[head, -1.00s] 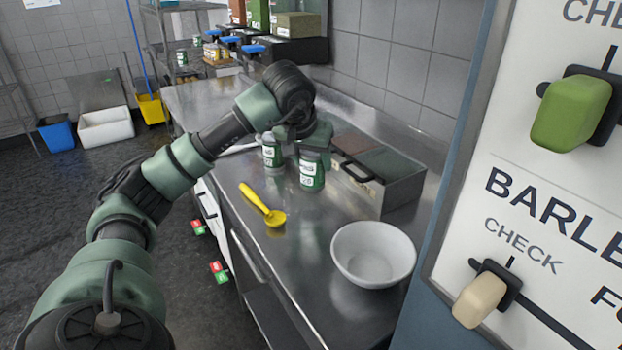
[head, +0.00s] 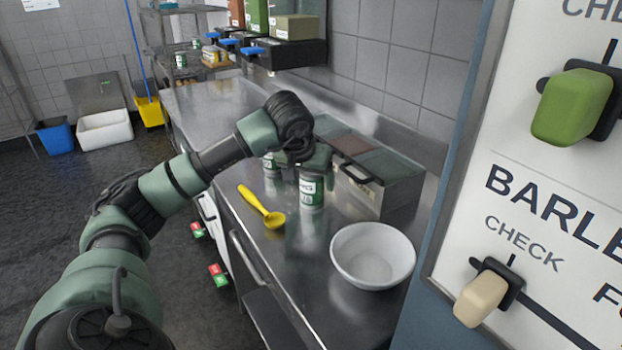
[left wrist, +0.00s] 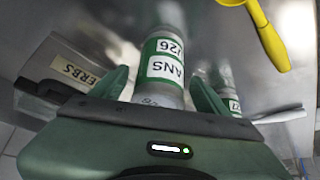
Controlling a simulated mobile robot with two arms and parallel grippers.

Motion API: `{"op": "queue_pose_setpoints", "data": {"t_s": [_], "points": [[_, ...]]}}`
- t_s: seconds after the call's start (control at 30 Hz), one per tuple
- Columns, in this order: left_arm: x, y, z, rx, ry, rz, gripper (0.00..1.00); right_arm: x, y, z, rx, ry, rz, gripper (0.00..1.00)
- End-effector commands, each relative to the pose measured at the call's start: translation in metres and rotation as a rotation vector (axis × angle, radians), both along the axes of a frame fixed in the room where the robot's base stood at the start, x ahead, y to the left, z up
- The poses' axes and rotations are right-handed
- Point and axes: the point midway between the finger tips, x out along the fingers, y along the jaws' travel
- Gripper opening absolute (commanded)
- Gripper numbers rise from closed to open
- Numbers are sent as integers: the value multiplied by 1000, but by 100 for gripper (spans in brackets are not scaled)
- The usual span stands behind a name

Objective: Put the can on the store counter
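A green-and-white labelled can (head: 311,193) stands upright on the steel counter (head: 285,290), beside the grey box. A second, similar can (head: 270,166) stands behind it to the left, partly hidden by my arm. My left gripper (head: 315,174) is over the nearer can, from above and behind. In the left wrist view, that can (left wrist: 163,65) lies between the two spread fingers (left wrist: 162,92), with a gap visible on each side. The other can (left wrist: 228,90) shows just outside the right finger. My right gripper is not in view.
A yellow scoop (head: 262,208) and a white bowl (head: 373,256) sit on the counter nearby. A grey lidded box (head: 385,188) stands close right of the can. A panel with dispenser levers (head: 572,107) fills the right side. The counter's far left end is clear.

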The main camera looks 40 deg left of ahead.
Motion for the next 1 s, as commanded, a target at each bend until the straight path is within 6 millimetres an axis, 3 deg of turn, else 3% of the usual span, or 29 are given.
{"op": "queue_pose_setpoints", "data": {"t_s": [0.33, 0.7, 1.0], "points": [[-3, -2, 12, -1, -4, 0, 75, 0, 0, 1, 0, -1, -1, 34], [-38, -16, 78, 1, -6, -2, 75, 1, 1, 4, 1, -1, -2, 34], [-54, -23, 106, 0, -1, -1, 75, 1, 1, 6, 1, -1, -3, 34]]}}
